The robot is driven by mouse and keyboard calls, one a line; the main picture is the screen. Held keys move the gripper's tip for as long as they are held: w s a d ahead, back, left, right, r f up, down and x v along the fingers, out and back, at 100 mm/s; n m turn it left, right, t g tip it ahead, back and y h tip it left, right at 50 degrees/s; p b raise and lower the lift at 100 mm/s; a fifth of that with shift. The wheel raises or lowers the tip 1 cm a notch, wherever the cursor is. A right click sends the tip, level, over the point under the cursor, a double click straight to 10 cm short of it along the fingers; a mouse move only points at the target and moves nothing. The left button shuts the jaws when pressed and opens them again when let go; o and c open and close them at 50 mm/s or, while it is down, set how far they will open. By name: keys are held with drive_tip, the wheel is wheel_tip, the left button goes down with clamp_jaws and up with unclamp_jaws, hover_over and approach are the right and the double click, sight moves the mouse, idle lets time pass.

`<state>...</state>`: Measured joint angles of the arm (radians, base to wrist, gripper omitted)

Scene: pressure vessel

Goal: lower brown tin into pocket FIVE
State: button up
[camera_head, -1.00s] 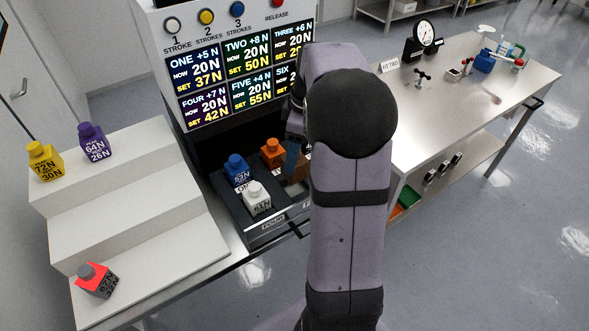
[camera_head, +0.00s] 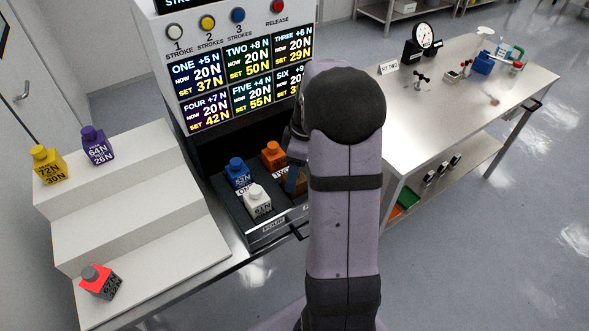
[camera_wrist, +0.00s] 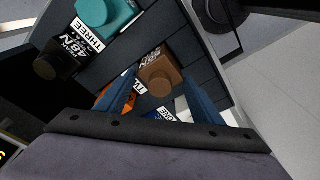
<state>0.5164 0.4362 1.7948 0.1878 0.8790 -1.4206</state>
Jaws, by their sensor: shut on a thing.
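The brown tin (camera_wrist: 158,76) is between the two blue fingers of my gripper (camera_wrist: 158,92) in the wrist view, and they are shut on it. In the head view my arm hides nearly all of the tin. One blue finger shows beside the orange tin (camera_head: 273,154). The tin is over or in the dark tray (camera_head: 262,231). I cannot tell how deep it is, and pocket FIVE itself is hidden. The blue tin (camera_head: 238,171) and the white tin (camera_head: 257,200) stand close by on the left. A label reading FOUR is on the tray front by the white tin.
In the wrist view a teal tin (camera_wrist: 108,14) by the label THREE and a black tin (camera_wrist: 55,60) stand near the brown tin. The display panel (camera_head: 238,75) rises behind the tray. Yellow, purple and red-grey tins (camera_head: 100,281) stand on the white steps (camera_head: 112,220).

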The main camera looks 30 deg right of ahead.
sight(301, 178)
drive_tip(key=shift+f, duration=0.15)
drive_tip(key=o, duration=1.7)
drive_tip(key=shift+o, duration=0.2)
wheel_tip(301, 178, up, 12)
drive_tip(key=s+d+b, duration=0.1)
drive_tip(key=b, duration=0.1)
drive_tip(key=shift+s+d, duration=0.15)
